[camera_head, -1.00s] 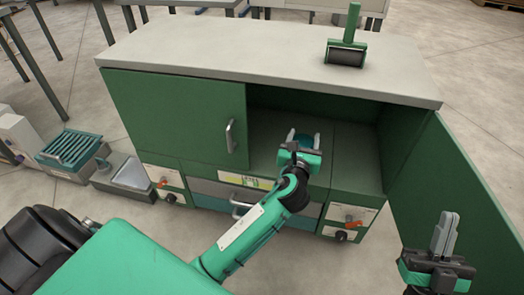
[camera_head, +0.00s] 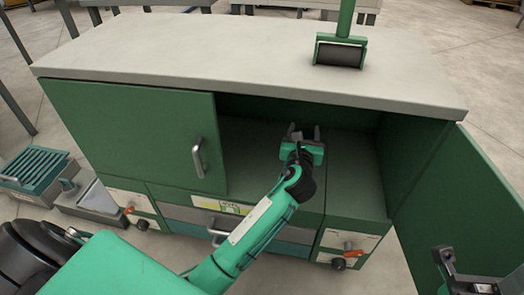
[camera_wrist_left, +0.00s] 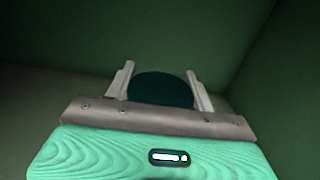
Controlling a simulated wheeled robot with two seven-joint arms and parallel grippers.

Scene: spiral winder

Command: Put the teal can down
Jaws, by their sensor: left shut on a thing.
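My left gripper (camera_head: 303,133) reaches into the open right compartment of the green cabinet (camera_head: 130,130). It is shut on the teal can, whose dark round end (camera_wrist_left: 162,89) shows between the two grey fingers in the left wrist view. In the head view the can is in shadow between the fingers and hard to make out. I cannot tell whether it touches the compartment floor (camera_head: 262,165). My right gripper (camera_head: 445,258) is at the lower right, in front of the open door, seen nearly end on and partly out of frame.
The open cabinet door (camera_head: 470,190) stands to the right, and the shut left door (camera_head: 130,140) is left of my arm. A green-handled roller (camera_head: 340,52) is on the grey top. The compartment floor around the left gripper looks clear.

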